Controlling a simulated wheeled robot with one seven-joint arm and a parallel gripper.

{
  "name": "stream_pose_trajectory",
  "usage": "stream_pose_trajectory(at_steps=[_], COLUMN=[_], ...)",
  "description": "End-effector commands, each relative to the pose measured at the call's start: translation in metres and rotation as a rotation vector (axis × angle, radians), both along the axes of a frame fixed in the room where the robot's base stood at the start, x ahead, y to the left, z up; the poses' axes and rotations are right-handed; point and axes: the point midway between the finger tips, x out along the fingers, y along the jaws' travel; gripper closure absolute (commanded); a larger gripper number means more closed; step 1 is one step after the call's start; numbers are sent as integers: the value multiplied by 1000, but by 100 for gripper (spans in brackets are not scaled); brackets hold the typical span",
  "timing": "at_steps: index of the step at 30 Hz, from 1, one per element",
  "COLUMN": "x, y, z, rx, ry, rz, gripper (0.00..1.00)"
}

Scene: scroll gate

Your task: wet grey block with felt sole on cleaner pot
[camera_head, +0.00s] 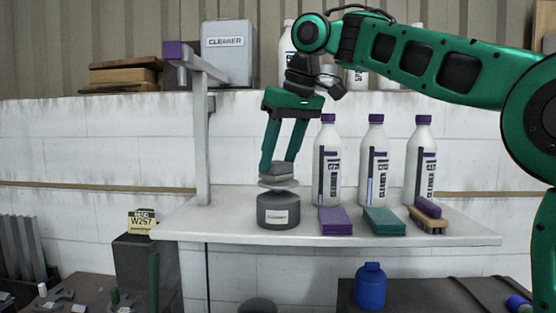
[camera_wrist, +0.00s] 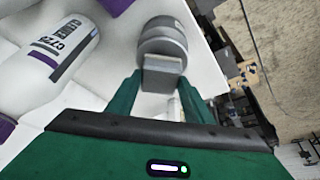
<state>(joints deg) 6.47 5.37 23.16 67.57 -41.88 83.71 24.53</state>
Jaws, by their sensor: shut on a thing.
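The grey block (camera_head: 277,170) with a pale felt sole is between the fingertips of my gripper (camera_head: 279,167), which is shut on it. The block is right above the cleaner pot (camera_head: 278,212), a dark grey round pot with a label, on the white shelf. A light disc at the pot's top lies just under the block; I cannot tell whether the sole touches it. In the wrist view the block (camera_wrist: 163,63) shows between the green fingers, with the grey pot (camera_wrist: 163,35) beyond it.
Several white cleaner bottles (camera_head: 327,165) stand behind and right of the pot. A purple pad (camera_head: 334,221), a teal pad (camera_head: 384,222) and a brush (camera_head: 428,216) lie to the right on the shelf (camera_head: 470,232). A grey post (camera_head: 202,140) rises on the left.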

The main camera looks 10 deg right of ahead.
Motion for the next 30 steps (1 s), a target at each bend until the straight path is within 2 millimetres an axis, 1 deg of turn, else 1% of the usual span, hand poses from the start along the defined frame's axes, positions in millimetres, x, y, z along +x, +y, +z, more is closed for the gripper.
stream_pose_trajectory(at_steps=[30], x=[0], y=[0], z=[-8], rx=[0], ry=[1], rz=[-1], gripper=[71])
